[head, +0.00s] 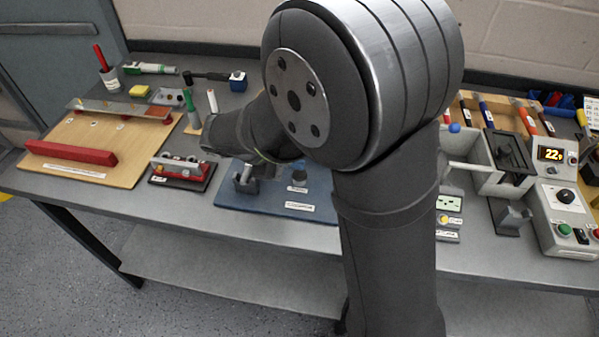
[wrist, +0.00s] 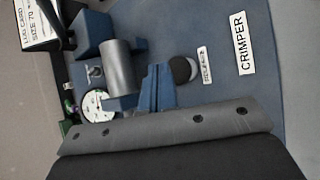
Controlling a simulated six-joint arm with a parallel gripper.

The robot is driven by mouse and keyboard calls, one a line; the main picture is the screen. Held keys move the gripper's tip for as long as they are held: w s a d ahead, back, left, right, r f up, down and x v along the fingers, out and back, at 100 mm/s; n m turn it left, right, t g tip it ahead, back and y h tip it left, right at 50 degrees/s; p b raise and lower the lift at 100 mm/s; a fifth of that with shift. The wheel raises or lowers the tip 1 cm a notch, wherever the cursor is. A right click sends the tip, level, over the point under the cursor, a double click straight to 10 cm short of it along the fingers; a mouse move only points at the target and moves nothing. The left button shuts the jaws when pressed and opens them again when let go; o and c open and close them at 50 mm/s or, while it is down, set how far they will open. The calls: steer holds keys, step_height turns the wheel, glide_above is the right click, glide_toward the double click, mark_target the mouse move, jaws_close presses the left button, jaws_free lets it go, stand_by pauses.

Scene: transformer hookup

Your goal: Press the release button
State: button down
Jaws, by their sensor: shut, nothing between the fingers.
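The release button is a dark round knob (wrist: 181,70) beside a small white label in the wrist view. In the head view, the dark knob (head: 299,176) stands on the blue board (head: 322,216), partly behind my arm. My gripper (wrist: 161,72) is shut and empty. Its fingertips appear just left of the knob in the wrist view, close to it; I cannot tell whether they touch. In the head view, my arm hides most of the gripper. The crimper's blue block (wrist: 92,33) and grey cylinder (wrist: 121,67) are left of the fingers.
A white label reading CRIMPER (wrist: 242,43) lies on the board. A white round dial (wrist: 97,106) is beside the crimper. In the head view, a small red fixture (head: 182,169) stands left of the board. A control box with a display (head: 558,155) is at the right.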

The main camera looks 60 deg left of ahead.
mark_target(295, 175)
steer(key=shift+f, duration=0.1)
stand_by(0.3)
steer(key=shift+f, duration=0.35)
steer(key=shift+f, duration=0.4)
stand_by(0.8)
steer(key=shift+r, duration=3.35)
steer(key=shift+f, duration=0.1)
